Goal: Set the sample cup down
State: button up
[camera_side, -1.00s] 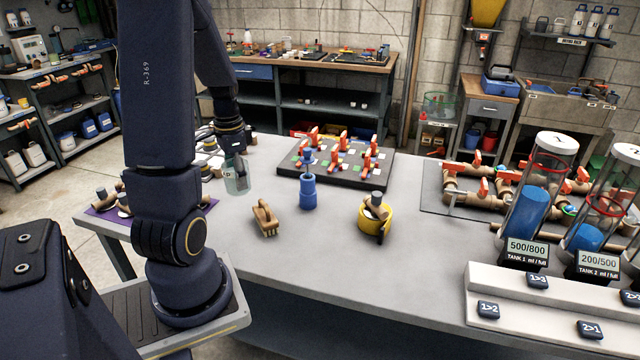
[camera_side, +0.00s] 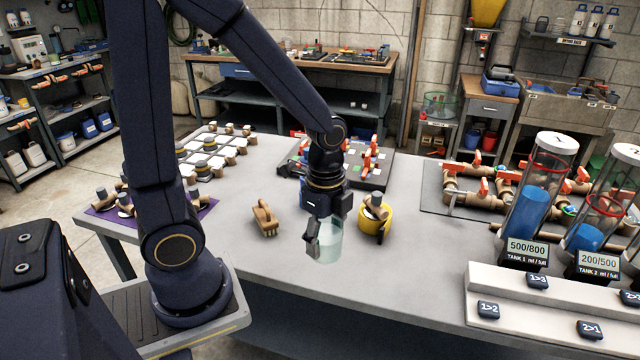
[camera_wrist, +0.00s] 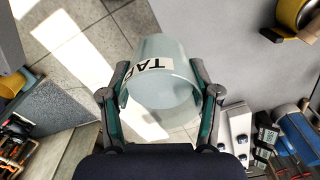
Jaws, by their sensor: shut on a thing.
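The sample cup (camera_side: 329,243) is a pale, see-through cup. In the side view my gripper (camera_side: 318,240) is shut on it near the table's front edge, in front of the blue bottle's former place in view and left of the yellow ring. In the wrist view the cup (camera_wrist: 162,85) sits between both fingers of my gripper (camera_wrist: 160,98), with a white label showing part of some black lettering. Floor tiles show beyond the cup in that view. Whether its base touches the table (camera_side: 420,240) cannot be told for sure; it looks held above the edge.
The valve board (camera_side: 375,180) is behind my arm. Tanks and a button panel (camera_side: 540,310) stand at right. The table's right middle is clear.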

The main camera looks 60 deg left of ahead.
jog(key=w+f, duration=0.2)
jog(key=w, duration=0.1)
jog(key=w+f, duration=0.3)
jog(key=w, duration=0.1)
jog(key=w+f, duration=0.2)
jog(key=w, duration=0.1)
jog(key=shift+w+f, duration=0.3)
jog(key=shift+f, duration=0.05)
jog(key=shift+w+f, duration=0.45)
jog(key=shift+f, duration=0.1)
jog(key=shift+w+f, duration=0.1)
jog(key=shift+f, duration=1.5)
jog(key=shift+f, duration=0.1)
jog(key=o, duration=1.3)
